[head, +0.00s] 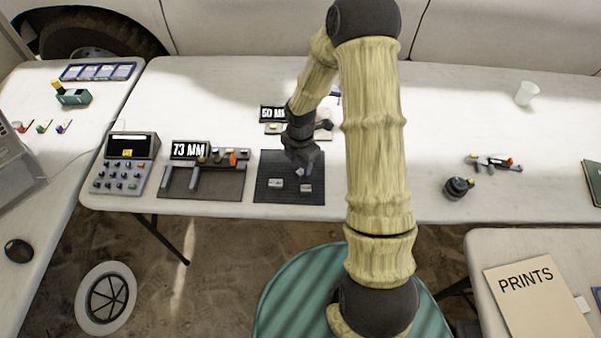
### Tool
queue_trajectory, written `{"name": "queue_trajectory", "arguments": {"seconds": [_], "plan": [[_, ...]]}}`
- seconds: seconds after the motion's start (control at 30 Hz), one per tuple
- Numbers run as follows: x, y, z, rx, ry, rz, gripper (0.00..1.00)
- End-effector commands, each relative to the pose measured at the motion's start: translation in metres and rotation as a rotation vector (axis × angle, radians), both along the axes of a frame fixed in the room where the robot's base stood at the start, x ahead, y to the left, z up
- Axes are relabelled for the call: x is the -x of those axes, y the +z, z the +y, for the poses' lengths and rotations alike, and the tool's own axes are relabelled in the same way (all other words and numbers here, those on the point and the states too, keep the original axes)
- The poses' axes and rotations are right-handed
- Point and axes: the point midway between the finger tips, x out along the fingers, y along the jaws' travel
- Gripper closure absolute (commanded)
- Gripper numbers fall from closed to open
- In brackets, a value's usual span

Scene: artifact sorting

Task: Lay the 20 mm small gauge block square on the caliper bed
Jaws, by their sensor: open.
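My gripper (303,165) is over the dark mat (262,195), with its jaws open near a small light block (300,172). I cannot tell whether the jaws touch that block. Two more small grey blocks, one on the left (275,183) and one on the right (305,188), lie on the mat's front part. Their size marks are too small to read, so I cannot tell which is 20 mm. Left of the mat, a caliper with upright jaws stands on a dark bed (228,188), with a display (189,150) reading "73 MM".
A second display (271,113), apparently reading "60 MM", stands behind the mat, partly hidden by my arm. A keypad console (125,165) stands left of the caliper. A dark round object (458,188) and a white cup (526,93) are at right.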

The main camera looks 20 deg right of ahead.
Motion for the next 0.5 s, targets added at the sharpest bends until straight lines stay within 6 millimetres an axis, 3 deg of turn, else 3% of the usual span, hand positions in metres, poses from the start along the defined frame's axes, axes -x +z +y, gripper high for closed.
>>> {"name": "queue_trajectory", "arguments": {"seconds": [0.2,0.5], "plan": [[-0.001,-0.032,0.0,-0.001,0.001,0.003,0.56],[-0.001,-0.036,-0.001,0.0,0.0,0.0,0.56]]}}
